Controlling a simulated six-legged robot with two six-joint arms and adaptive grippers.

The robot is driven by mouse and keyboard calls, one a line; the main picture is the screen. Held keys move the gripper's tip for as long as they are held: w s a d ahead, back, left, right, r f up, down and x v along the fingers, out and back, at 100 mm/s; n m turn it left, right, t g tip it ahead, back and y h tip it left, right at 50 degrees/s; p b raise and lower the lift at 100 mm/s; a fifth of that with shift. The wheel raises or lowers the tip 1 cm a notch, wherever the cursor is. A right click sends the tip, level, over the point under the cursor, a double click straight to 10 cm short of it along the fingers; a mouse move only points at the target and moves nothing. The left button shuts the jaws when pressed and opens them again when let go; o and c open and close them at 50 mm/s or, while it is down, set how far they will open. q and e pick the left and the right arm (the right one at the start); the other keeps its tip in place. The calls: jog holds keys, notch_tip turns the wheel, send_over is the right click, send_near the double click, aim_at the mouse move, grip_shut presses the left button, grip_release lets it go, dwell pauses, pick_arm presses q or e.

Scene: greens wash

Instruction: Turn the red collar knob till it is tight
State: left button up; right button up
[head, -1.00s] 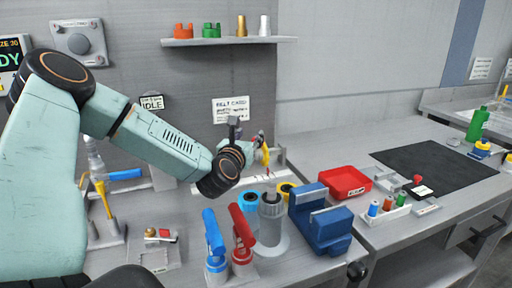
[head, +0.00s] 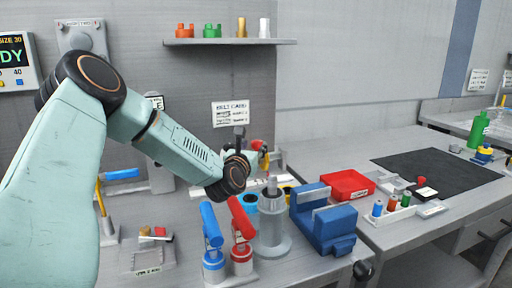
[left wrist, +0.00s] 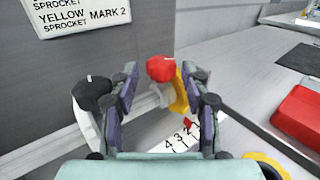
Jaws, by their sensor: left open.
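The red collar knob (left wrist: 161,69) shows in the left wrist view with a pale mark on top. It stands in front of a yellow disc-like part (left wrist: 180,92), beside a white scale (left wrist: 182,138) with printed numbers. My left gripper (left wrist: 160,76) is open, with one finger on each side of the red knob in that view. I cannot tell whether either finger touches it. In the head view my left gripper (head: 250,147) is by the back wall, and its wrist largely hides the knob. My right gripper is not in view.
A black knob (left wrist: 92,92) is close outside the left finger. Blue and red-handled tools (head: 211,228), a grey cylindrical stand (head: 272,228) and a blue vise-like block (head: 324,218) stand in front. The dark mat (head: 435,170) is mostly clear.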

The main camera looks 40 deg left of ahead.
aim_at(258, 143)
pick_arm(q)
jog(key=x, duration=0.2)
jog(key=shift+w+f, duration=0.1)
jog(key=shift+w, duration=0.2)
jog(key=shift+w+a+r, duration=0.2)
jog(key=shift+w+r, duration=0.05)
jog(key=shift+w, duration=0.05)
jog(key=shift+w+a+f, duration=0.1)
jog(key=shift+w+f, duration=0.05)
jog(key=shift+w, duration=0.1)
jog(key=shift+s, duration=0.15)
jog(key=shift+c, duration=1.4)
jog(key=c, duration=0.6)
jog(key=n+g+y+b, duration=0.1)
jog(key=b, duration=0.2)
jog(key=shift+d+y, duration=0.2)
jog(key=shift+y, duration=0.2)
jog(key=shift+n+g+y+b, duration=0.9)
jog(key=shift+n+y+b, duration=0.2)
jog(key=shift+b, duration=0.1)
